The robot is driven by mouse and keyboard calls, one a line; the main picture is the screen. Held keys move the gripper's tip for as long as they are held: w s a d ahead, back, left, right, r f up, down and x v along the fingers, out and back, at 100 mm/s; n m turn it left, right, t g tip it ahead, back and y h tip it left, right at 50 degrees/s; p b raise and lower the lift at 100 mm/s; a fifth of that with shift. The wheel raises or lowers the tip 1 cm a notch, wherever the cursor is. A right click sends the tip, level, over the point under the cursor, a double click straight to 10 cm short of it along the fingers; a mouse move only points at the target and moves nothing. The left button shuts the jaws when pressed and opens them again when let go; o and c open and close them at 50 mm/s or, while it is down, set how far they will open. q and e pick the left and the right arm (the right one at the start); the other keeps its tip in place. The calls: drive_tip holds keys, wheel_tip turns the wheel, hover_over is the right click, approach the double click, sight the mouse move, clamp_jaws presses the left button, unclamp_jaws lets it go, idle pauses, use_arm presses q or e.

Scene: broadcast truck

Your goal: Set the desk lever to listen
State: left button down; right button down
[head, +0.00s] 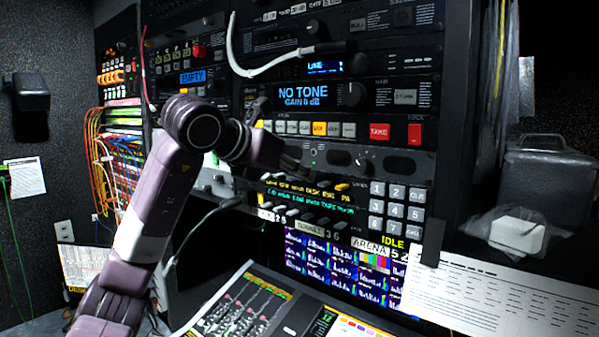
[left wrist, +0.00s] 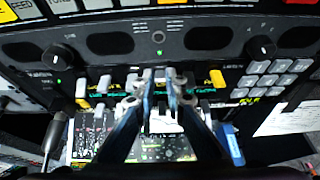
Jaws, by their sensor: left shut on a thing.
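A row of small levers sits on the intercom panel, with white levers such as one (left wrist: 131,80) and orange ones (left wrist: 217,78) towards the ends. My left gripper (left wrist: 160,82) is over the middle of this row in the left wrist view, its fingers shut on a lever there. The fingers hide most of that lever, so its position is unclear. In the head view my left gripper (head: 292,162) reaches the panel from the left, just above the glowing label strip (head: 308,192), where a word like DESK shows. My right gripper is not in view.
A knob (left wrist: 262,48) and a grey keypad (left wrist: 270,78) are right of the levers. A row of buttons with a red TAKE button (head: 380,132) is above.

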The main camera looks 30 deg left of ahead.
use_arm(q)
drive_tip(key=c, duration=2.3)
unclamp_jaws()
drive_tip(key=shift+o, duration=0.2)
drive_tip(key=v, duration=1.1)
drive_tip(key=shift+s, duration=0.3)
drive_tip(key=shift+r, duration=0.1)
